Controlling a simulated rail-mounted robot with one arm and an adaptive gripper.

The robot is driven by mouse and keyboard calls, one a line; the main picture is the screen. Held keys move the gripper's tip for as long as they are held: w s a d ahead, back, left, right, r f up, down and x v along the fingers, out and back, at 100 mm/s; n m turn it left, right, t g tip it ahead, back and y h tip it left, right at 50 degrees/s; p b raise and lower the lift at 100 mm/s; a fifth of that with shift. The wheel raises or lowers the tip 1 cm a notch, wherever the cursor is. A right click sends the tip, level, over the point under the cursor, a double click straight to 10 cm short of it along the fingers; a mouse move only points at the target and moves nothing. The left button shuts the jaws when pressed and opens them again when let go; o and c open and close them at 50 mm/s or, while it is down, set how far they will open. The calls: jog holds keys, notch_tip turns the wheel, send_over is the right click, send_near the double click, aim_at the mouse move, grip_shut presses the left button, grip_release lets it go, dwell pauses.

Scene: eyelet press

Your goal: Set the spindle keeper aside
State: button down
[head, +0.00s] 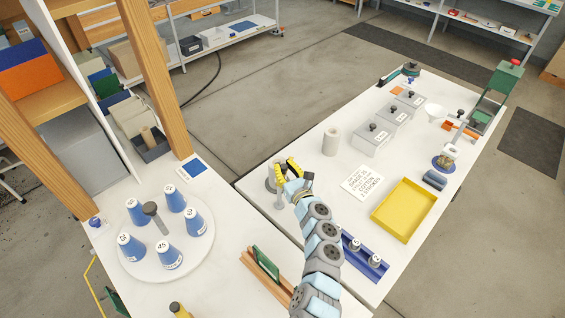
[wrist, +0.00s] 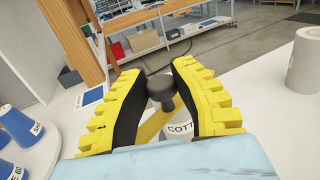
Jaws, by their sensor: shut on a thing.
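My gripper (head: 292,168) is over the left edge of the right-hand white table, with its yellow, dark-lined fingers (wrist: 160,92) on either side of a dark rounded knob (wrist: 161,86). The fingers are shut on this knob, which appears to be the spindle keeper. In the head view my gripper hides most of the held piece. I cannot tell whether the knob is clear of what lies beneath.
A round white turntable (head: 140,262) carries several blue cones and a grey-topped post (head: 152,211). A pale cylinder (head: 331,141), a printed card (head: 366,183), a yellow tray (head: 404,210) and grey lidded boxes (head: 372,138) stand to the right. Bare table lies between them.

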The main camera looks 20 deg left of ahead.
aim_at(286, 167)
jog(key=shift+d+m+t+h+p, duration=0.3)
jog(key=shift+m+t+h, duration=0.4)
jog(key=shift+h, duration=0.2)
jog(key=c, duration=0.8)
grip_release()
jog(key=shift+r, duration=0.15)
jog(key=shift+r, duration=4.85)
